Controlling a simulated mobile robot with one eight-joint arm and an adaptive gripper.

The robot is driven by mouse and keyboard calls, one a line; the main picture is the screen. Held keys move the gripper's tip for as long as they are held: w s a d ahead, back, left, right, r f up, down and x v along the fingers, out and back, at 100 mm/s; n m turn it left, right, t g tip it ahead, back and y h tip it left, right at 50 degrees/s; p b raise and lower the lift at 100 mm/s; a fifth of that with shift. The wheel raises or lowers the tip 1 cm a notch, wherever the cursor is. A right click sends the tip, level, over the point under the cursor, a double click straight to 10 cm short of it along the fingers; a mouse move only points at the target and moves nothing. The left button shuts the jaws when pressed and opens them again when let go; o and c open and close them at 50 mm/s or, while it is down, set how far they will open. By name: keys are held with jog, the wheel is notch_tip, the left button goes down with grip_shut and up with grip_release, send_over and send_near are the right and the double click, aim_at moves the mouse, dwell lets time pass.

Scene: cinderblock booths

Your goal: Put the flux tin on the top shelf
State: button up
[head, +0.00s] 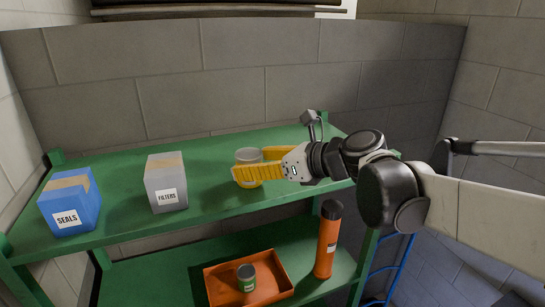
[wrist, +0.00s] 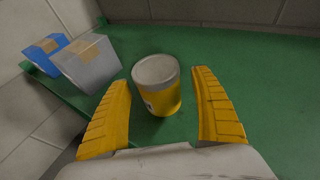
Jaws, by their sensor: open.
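A yellow tin with a grey lid (wrist: 157,85) stands upright on the green top shelf (head: 118,207); it also shows in the head view (head: 248,155). I take it for the flux tin, but its label cannot be read. My gripper (wrist: 162,80) is open, with one yellow finger on each side of this tin. The wrist view shows gaps between fingers and tin.
A blue SEALS box (head: 68,204) and a grey FILTERS box (head: 166,184) stand left on the top shelf. Below, an orange tray (head: 277,293) holds a green-labelled tin (head: 246,280), beside an orange cylinder (head: 327,240). A block wall (head: 170,90) closes the back.

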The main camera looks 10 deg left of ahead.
jog(key=b+v, duration=0.2)
jog(key=v, duration=0.9)
jog(key=s+d+f+n+h, duration=0.6)
jog(key=s+d+f+n, duration=0.1)
jog(key=d+f+n, duration=0.3)
jog(key=s+d+f+n+t+h, duration=0.1)
jog(key=s+d+f+n+h, duration=0.5)
jog(key=d+f+n, duration=0.5)
jog(key=s+d+n, duration=0.2)
jog(key=d, duration=0.1)
jog(key=shift+f+h, duration=0.25)
jog(key=shift+h, duration=0.05)
